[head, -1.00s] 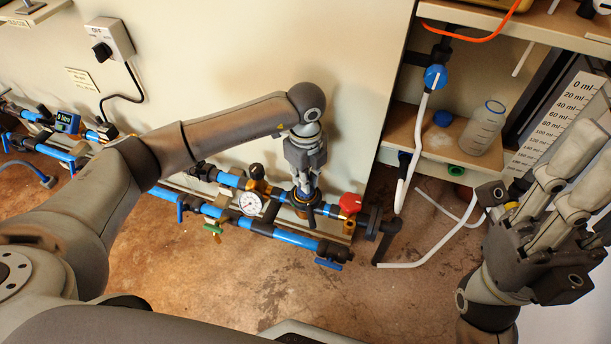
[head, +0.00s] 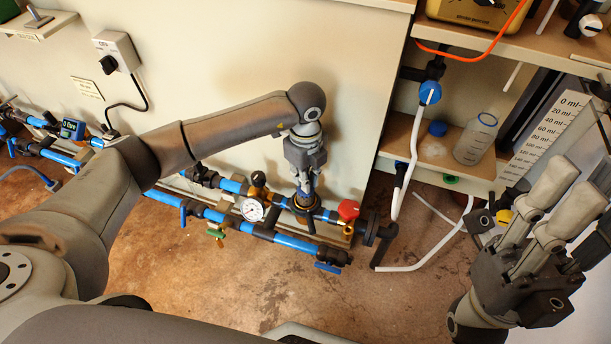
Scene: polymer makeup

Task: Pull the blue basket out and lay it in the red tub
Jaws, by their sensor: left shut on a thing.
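My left gripper (head: 305,178) points down over the pipe run at the foot of the wall. It is shut on the blue basket (head: 304,188), of which only a small blue part shows between the fingers. The basket is at the mouth of a dark and brass housing (head: 303,207) in the blue pipe; I cannot tell how deep it sits. My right gripper (head: 525,205) is at the right, fingers spread and apparently empty. I cannot make out the red tub clearly; only a reddish sliver shows below the shelf, near the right gripper.
A pressure gauge (head: 252,210) and a red knob (head: 348,210) flank the housing. A white hose (head: 425,262) lies on the floor to the right. A clear bottle (head: 475,138) and blue cap (head: 438,128) are on the lower shelf. The floor in front of the pipes is clear.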

